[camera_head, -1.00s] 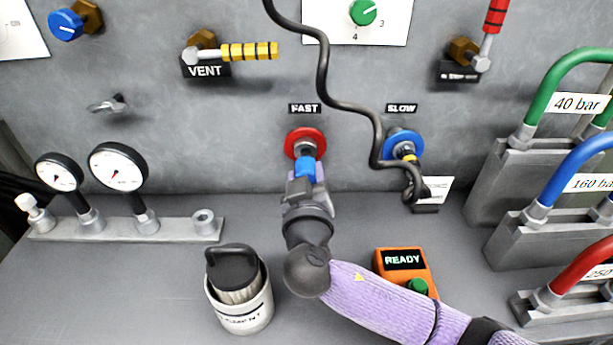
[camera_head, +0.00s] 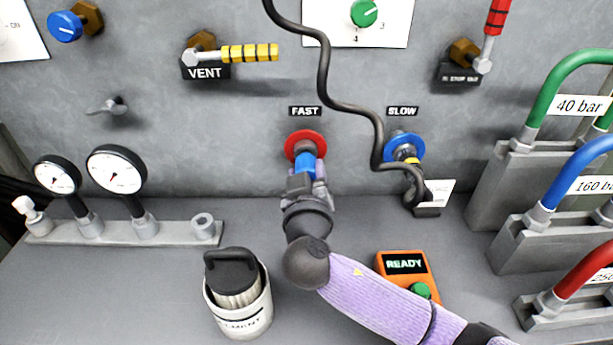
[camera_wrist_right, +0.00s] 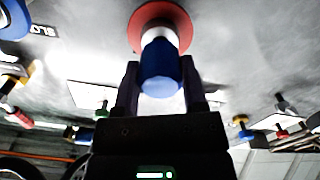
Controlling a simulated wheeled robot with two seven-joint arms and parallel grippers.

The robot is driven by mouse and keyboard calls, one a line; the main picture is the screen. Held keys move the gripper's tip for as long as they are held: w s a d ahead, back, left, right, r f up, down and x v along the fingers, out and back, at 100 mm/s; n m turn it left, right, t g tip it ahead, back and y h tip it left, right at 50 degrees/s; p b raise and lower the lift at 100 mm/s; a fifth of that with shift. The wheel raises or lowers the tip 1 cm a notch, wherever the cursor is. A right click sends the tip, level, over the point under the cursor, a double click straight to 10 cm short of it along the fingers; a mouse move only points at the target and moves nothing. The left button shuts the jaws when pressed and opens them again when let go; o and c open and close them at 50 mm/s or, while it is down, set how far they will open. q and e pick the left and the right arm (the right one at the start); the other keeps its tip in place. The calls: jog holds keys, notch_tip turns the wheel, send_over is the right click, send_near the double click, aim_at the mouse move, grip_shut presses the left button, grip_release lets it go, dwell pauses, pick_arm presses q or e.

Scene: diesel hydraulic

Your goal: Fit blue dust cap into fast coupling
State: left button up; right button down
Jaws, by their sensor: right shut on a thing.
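The fast coupling (camera_head: 305,145) is a red disc with a metal socket on the grey wall, under the FAST label. The blue dust cap (camera_head: 305,165) is at the mouth of this coupling. My right gripper (camera_head: 306,182) is shut on the cap, with one finger on each side. In the right wrist view the cap (camera_wrist_right: 161,80) is lined up with the red coupling (camera_wrist_right: 150,14), with a pale metal section between the blue part and the red disc. How deep the cap sits cannot be told. My left gripper is not in view.
The blue slow coupling (camera_head: 404,147) is to the right, with a black hose (camera_head: 350,108) hanging between. A filter canister (camera_head: 240,310) stands at front left. An orange READY box (camera_head: 398,263) is right of my forearm. Gauges (camera_head: 116,170) stand at left.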

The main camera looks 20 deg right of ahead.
jog(key=shift+w+d+b, duration=0.2)
jog(key=shift+w+b, duration=0.1)
jog(key=shift+w, duration=0.35)
jog(key=shift+c, duration=0.3)
grip_release()
jog(key=shift+s+a, duration=0.15)
jog(key=shift+s, duration=0.1)
jog(key=p+v, duration=0.1)
jog(key=v, duration=0.8)
jog(key=shift+s, duration=0.3)
